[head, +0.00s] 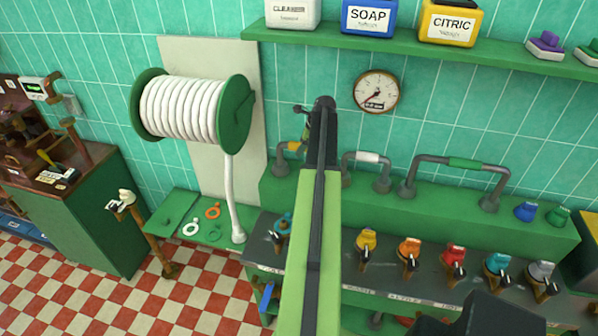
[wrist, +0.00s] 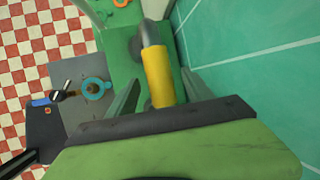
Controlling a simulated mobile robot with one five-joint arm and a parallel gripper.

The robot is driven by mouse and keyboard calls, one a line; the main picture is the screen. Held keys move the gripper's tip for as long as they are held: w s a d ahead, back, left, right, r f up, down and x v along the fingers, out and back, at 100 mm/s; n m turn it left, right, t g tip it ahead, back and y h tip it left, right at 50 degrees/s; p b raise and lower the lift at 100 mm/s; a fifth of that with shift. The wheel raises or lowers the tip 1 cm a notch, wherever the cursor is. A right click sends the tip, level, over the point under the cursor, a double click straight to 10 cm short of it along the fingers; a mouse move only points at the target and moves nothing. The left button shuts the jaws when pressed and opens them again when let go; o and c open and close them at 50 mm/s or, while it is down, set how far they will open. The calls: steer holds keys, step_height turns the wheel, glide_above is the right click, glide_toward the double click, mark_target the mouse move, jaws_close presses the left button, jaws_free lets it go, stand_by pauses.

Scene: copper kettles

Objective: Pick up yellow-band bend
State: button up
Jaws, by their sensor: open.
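The yellow-band bend is a grey pipe bend with a yellow band. In the head view the yellow-band bend (head: 293,147) stands on the green ledge at the back, left of my arm, which partly hides it. In the wrist view its yellow band (wrist: 158,75) runs down between the two fingers of my gripper (wrist: 160,92). My gripper is open, with a finger on either side of the bend and visible gaps. The band's lower end is hidden behind my gripper body.
A white-band bend (head: 367,157) and a green-band bend (head: 465,163) stand to the right on the green ledge (head: 425,192). Several coloured valves line the counter in front, including a teal one (wrist: 96,88). The tiled wall (wrist: 240,45) is close behind. A hose reel (head: 190,108) hangs left.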

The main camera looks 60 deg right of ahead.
steer(key=shift+w+f, duration=0.1)
steer(key=shift+f, duration=0.15)
steer(key=b+x, duration=0.4)
steer(key=x, duration=0.1)
jaws_close()
steer(key=shift+a, duration=0.1)
step_height(320, 180, up, 8)
steer(key=p, duration=0.7)
steer(key=shift+a+f+p, duration=0.1)
steer(key=shift+a+p, duration=0.05)
steer(key=shift+p, duration=0.15)
steer(key=s+a, duration=0.3)
steer(key=a, duration=0.6)
steer(key=s+a, duration=0.3)
steer(key=a, duration=0.6)
steer(key=shift+a+f+b, duration=0.35)
steer(key=shift+f+b, duration=0.05)
steer(key=shift+f, duration=0.1)
